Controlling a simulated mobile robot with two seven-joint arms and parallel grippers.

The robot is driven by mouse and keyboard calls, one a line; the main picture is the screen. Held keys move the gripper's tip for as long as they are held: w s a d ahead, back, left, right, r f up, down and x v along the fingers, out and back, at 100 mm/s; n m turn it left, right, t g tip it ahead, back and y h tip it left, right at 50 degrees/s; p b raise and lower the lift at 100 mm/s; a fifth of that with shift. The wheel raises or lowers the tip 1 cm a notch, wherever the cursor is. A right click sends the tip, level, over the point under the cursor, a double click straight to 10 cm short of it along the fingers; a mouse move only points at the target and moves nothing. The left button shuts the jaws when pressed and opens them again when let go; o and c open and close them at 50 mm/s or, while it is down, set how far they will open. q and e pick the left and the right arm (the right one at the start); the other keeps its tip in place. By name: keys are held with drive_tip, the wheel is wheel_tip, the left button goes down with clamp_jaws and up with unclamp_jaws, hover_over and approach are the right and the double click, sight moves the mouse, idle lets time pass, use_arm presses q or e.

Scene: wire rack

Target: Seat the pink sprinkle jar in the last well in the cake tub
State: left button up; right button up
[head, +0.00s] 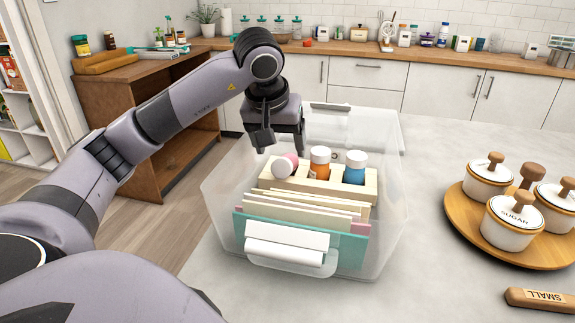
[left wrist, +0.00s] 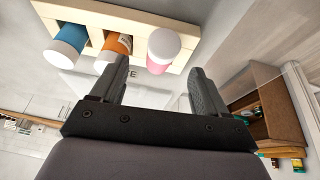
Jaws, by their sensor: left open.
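The pink sprinkle jar (head: 285,166), pink and white, is at the left end of the pale wooden block in the cake tub (head: 384,245). It looks tilted, unlike its neighbours. In the left wrist view the jar (left wrist: 163,48) shows at the block's right end; I cannot tell whether its base is in a well. The wooden block (head: 369,187) also holds an orange jar (head: 320,160) and a blue jar (head: 355,163), both upright. My left gripper (head: 280,145) is open and empty, just above the pink jar and apart from it. My right gripper is out of view.
The clear tub stands on a grey counter, with upright cards and a teal sheet (head: 340,255) in front of the block. A round wooden tray (head: 460,215) with white lidded canisters stands at right. A wooden handle marked SMALL (head: 540,299) lies front right.

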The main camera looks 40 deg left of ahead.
sight(282, 158)
use_arm(q)
drive_tip(key=x, duration=0.6)
drive_tip(key=shift+a+f, duration=0.1)
drive_tip(key=shift+a, duration=0.05)
drive_tip(key=c, duration=1.1)
drive_tip(key=shift+c, duration=0.3)
